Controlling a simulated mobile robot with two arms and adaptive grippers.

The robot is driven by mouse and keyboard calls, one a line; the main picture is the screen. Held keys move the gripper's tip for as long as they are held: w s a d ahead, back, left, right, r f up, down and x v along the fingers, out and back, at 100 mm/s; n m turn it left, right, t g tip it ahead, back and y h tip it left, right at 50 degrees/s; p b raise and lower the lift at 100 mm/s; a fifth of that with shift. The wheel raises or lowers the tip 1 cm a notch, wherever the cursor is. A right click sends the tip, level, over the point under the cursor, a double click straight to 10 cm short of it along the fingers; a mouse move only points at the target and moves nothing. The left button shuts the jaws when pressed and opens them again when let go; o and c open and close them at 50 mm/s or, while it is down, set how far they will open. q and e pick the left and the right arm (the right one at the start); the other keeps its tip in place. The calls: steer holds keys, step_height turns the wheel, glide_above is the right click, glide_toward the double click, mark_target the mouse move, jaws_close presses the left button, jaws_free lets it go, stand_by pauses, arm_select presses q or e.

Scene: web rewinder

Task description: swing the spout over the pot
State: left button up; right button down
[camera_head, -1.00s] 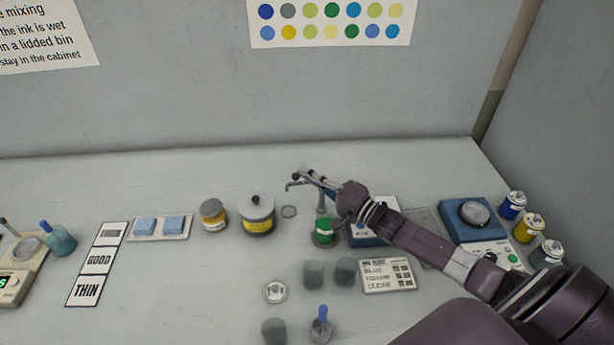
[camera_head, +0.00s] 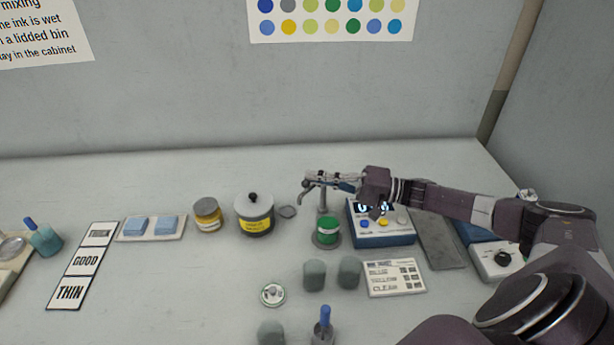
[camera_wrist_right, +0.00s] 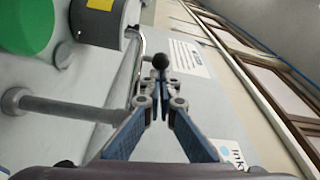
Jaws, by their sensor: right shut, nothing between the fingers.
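The spout (camera_head: 305,191) is a thin grey bent tube on an upright post (camera_head: 322,200). It points left and towards me, its downturned end left of the green pot (camera_head: 328,229), which sits on a round base in front of the post. My right gripper (camera_head: 308,179) is shut and empty, its tips close behind the spout; whether they touch cannot be told. In the right wrist view the shut fingertips (camera_wrist_right: 160,92) are near the post (camera_wrist_right: 70,108) and a thin curved tube. A black ball (camera_wrist_right: 160,61) shows just past them. My left gripper is not in view.
A grey lidded pot (camera_head: 254,222) with a yellow label and a small ring (camera_head: 287,211) stand left of the spout. A blue control box (camera_head: 384,238) is right of the green pot, under my arm. Grey-green cups (camera_head: 314,275) stand in front. The back wall is behind.

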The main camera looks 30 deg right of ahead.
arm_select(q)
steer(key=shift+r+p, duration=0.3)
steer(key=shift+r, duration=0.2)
arm_select(e)
steer(key=shift+s+d, duration=0.3)
steer(key=shift+s, duration=0.15)
stand_by(0.8)
